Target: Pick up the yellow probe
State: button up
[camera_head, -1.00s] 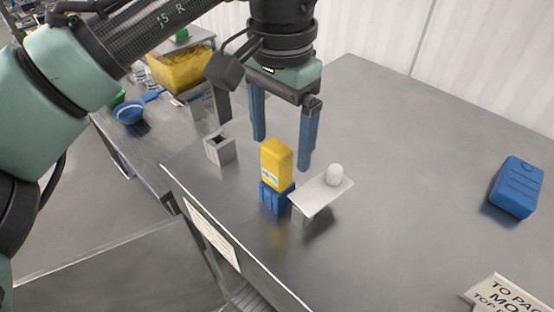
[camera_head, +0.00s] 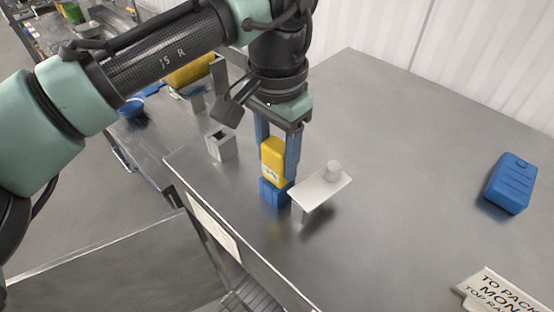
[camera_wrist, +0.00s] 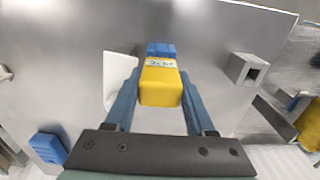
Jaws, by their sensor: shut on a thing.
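The yellow probe (camera_head: 273,161) is a block with a pale label, upright on a blue base (camera_head: 275,193) on the metal table. It also shows in the wrist view (camera_wrist: 160,84) between the two blue fingers. My gripper (camera_head: 277,160) points down with its fingers on either side of the probe, shut on it. In the wrist view my gripper (camera_wrist: 160,95) reaches from the bottom edge. The blue base (camera_wrist: 161,50) shows just beyond the probe. I cannot tell whether the probe still rests in the base.
A white raised plate (camera_head: 325,188) with a small white knob stands close to the right of the probe. A grey square holder (camera_head: 221,145) stands to the left. A blue case (camera_head: 512,184) lies far right, and a sign (camera_head: 500,292) at lower right. The table's middle is clear.

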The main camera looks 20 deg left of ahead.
grip_shut()
jog(key=shift+r, duration=0.15)
